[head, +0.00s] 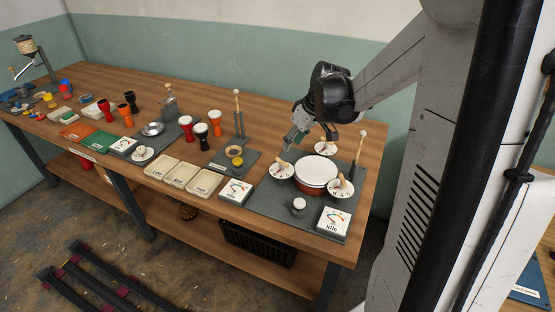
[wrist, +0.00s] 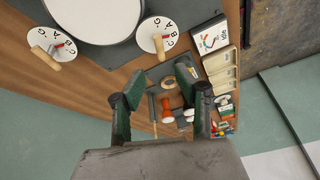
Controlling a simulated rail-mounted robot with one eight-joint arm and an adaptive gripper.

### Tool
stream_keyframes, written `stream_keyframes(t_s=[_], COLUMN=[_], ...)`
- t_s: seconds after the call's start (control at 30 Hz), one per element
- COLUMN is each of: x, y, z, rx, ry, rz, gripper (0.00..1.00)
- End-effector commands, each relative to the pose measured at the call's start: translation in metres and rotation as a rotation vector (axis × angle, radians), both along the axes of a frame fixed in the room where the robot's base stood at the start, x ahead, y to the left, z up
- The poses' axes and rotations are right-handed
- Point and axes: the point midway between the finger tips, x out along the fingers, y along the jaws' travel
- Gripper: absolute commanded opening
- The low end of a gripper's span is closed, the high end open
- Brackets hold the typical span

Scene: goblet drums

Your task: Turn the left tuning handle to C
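The round drum (head: 316,170) with a white head and reddish-brown side sits on a dark grey board. It shows partly in the wrist view (wrist: 95,18). The left white dial (head: 279,172) carries a wooden tuning handle (head: 285,164). In the wrist view, this dial (wrist: 146,29) has letters C, B, A and G, and its handle (wrist: 160,50) has a red pointer tip near C and B; the exact letter is unclear. My gripper (wrist: 160,82) is open and empty, its fingers apart from the handle. In the head view my gripper (head: 313,138) hangs above and behind the left dial.
A back dial (head: 325,148) and a right dial (head: 341,188) flank the drum. Labelled trays (head: 182,174) lie left.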

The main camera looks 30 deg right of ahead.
Motion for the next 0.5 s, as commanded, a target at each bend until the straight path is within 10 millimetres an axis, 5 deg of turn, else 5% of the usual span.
stream_keyframes(t_s=[0.5], x=[0.030], y=[0.014], z=[-0.076], rx=[0.000], ry=[-0.001], rz=[-0.001], gripper=[0.31])
